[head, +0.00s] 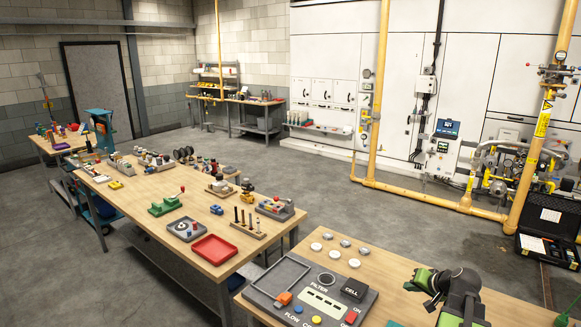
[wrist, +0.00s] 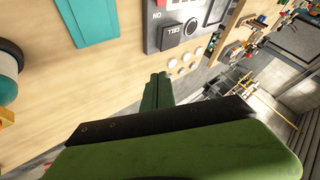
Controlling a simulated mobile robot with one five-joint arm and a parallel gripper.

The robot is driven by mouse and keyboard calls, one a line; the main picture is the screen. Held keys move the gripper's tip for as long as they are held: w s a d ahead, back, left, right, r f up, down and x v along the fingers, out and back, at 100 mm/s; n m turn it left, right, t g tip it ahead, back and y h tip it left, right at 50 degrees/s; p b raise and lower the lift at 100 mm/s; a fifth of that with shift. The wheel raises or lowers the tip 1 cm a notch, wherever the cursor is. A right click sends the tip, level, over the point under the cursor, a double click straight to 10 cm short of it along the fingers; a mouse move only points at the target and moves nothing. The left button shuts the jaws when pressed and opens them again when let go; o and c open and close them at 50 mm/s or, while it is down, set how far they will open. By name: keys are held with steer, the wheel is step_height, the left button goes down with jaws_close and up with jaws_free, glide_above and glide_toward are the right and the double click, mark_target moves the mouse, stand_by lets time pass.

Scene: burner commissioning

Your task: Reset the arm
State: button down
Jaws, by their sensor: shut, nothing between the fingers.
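My gripper (head: 420,285) is at the lower right of the head view, above the near wooden table (head: 390,265). It is a dark arm end with green parts. In the wrist view, the two green fingers (wrist: 158,90) lie together with nothing between them. They are over the table top, apart from the grey panel (wrist: 178,42). My wrist body hides the lower part of that view.
The grey panel (head: 312,296) has an orange item and several labelled parts. White discs (head: 354,263) and grey pieces (head: 346,243) lie behind it. A long bench (head: 140,205) with a red tray (head: 214,249) stands left. Yellow pipes (head: 440,199) run behind; an open black case (head: 548,228) sits right.

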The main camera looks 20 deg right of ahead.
steer(key=w+a+f+n+g+y, duration=0.15)
steer(key=w+a, duration=0.35)
steer(key=a, duration=0.6)
steer(key=w+a+f+n+g+y, duration=0.1)
steer(key=w+a+n, duration=0.25)
steer(key=a, duration=0.75)
steer(key=a+f+n+g+b, duration=0.2)
steer(key=a+f+n+g, duration=0.15)
steer(key=a, duration=1.55)
steer(key=s+a+f+n+g, duration=0.1)
steer(key=s+a+f+n, duration=0.1)
steer(key=s+a, duration=0.3)
steer(key=s+d+g+h, duration=0.1)
steer(key=s, duration=0.1)
steer(key=s+d+f+m+g+h, duration=0.1)
steer(key=d, duration=0.1)
steer(key=shift+s+m+h, duration=0.25)
steer(key=shift+s, duration=0.1)
